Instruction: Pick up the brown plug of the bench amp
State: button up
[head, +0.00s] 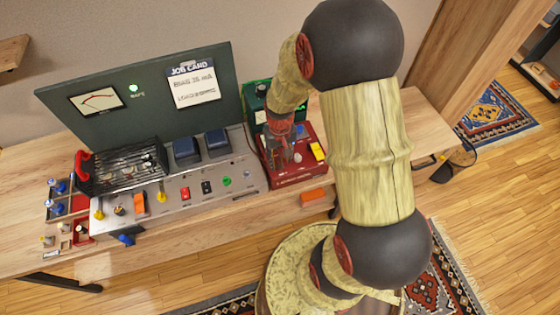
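The bench amp (180,195) is a grey chassis on the wooden bench, with a black wire cage and two dark blue blocks on its rear part. Several small coloured pieces stand along its front: yellow, orange, red, black and green. A small dark, possibly brown piece (119,210) stands between a yellow and an orange one; I cannot tell for sure that it is the brown plug. My gripper (287,155) points down over the red box (300,172), right of the amp. Its fingers are small and partly blend with the box, so their opening and any contact are unclear.
A dark green panel (150,95) with a meter and a job card (193,85) stands behind the amp. A dark green unit (258,100) stands behind the red box. Small trays (60,205) with parts lie at left. Bare bench (425,125) shows at right.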

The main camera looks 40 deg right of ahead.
jog(key=shift+c, duration=0.5)
grip_shut()
